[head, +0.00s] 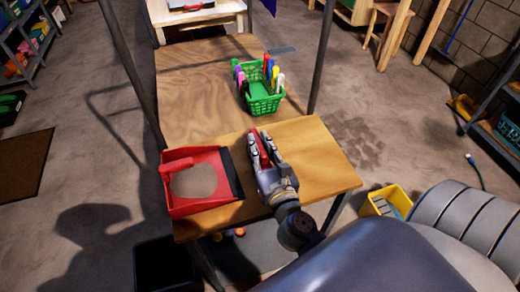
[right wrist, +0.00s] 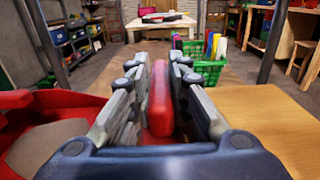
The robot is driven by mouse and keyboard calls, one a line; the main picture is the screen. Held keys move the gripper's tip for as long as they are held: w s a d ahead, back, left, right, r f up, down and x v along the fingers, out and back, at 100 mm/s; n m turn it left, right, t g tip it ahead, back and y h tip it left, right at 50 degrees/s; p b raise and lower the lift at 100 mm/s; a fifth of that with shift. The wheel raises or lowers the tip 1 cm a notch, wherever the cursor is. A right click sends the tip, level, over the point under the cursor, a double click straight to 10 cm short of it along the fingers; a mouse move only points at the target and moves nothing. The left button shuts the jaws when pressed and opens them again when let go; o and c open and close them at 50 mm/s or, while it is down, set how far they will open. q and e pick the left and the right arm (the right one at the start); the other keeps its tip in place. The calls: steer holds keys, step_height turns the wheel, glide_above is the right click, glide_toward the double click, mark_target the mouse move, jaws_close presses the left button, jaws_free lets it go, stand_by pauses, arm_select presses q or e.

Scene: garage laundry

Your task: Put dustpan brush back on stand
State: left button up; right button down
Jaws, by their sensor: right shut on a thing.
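A red dustpan (head: 178,203) lies on the wooden table at the left, with a greyish patch on its pan; part of it also shows at the left of the right wrist view (right wrist: 22,100). My right gripper (head: 262,146) is just right of the dustpan, over the table. It is shut on a slim red piece, which looks like the handle of the dustpan brush (right wrist: 160,105). The brush's bristles are hidden, and I cannot tell whether it touches the table. I cannot make out a stand for it. My left gripper is not in view.
A green basket (head: 265,103) with several coloured bottles or markers stands farther back on the table. Dark metal posts (head: 134,75) rise beside the table. The right part of the near tabletop (head: 325,165) is clear. A yellow bin (head: 387,203) stands to the right.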

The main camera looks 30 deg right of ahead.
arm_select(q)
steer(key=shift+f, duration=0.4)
arm_select(e)
steer(key=shift+f, duration=0.65)
steer(key=c, duration=1.9)
jaws_free()
steer(key=shift+f, duration=0.2)
steer(key=o, duration=0.4)
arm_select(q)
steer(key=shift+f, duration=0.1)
arm_select(e)
steer(key=shift+r, duration=0.1)
